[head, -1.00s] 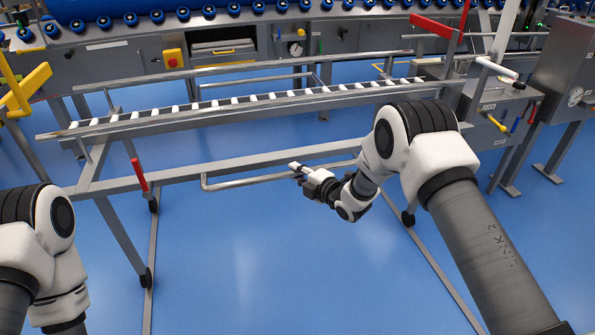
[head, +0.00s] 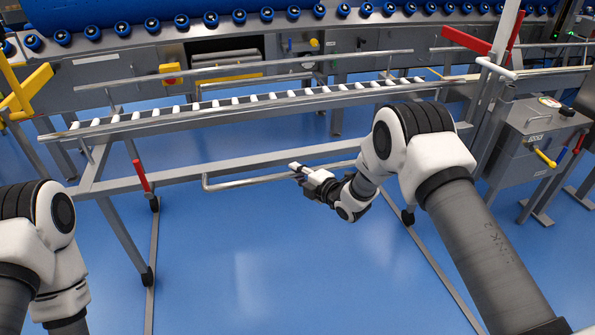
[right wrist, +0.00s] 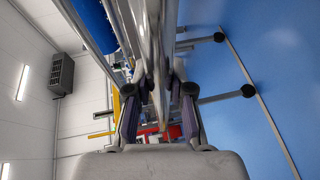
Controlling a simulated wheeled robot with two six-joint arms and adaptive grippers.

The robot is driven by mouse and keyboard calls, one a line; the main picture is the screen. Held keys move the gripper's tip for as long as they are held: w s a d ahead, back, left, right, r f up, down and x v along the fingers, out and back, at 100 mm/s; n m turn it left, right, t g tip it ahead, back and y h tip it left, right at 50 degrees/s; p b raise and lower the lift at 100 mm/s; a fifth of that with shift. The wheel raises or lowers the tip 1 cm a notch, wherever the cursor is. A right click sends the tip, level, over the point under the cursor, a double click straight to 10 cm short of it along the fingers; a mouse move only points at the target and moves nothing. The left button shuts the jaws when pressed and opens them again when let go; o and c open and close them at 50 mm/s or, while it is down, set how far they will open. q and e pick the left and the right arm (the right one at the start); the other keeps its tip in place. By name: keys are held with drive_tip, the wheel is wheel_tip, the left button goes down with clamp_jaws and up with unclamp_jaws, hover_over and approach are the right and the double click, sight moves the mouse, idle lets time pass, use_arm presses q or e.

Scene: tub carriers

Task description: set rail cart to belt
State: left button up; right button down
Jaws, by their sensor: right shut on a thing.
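The rail cart is a grey metal frame with a long rail (head: 215,118) of white rollers on top and a handle bar (head: 245,183) low on the near side. My right gripper (head: 295,167) is shut on the handle bar; in the right wrist view the fingers (right wrist: 158,120) close around a grey bar. A red lever (head: 140,176) stands on the cart's left leg. The belt machine (head: 120,68), with a blue surface and blue rollers, runs across the back beyond the cart. My left arm shows at the left edge; its gripper is out of view.
A yellow post with an arm (head: 25,95) stands at the left, close to the cart's end. A grey control box (head: 535,150) with coloured levers stands at the right. A red arm (head: 468,40) is above the cart's right end. Blue floor is open below the cart.

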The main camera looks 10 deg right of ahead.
drive_tip(key=shift+w+r, duration=0.1)
drive_tip(key=shift+r, duration=0.05)
drive_tip(key=c, duration=1.4)
unclamp_jaws()
drive_tip(key=shift+c, duration=0.2)
drive_tip(key=o, duration=0.4)
drive_tip(key=shift+w, duration=0.15)
drive_tip(key=v, duration=1.2)
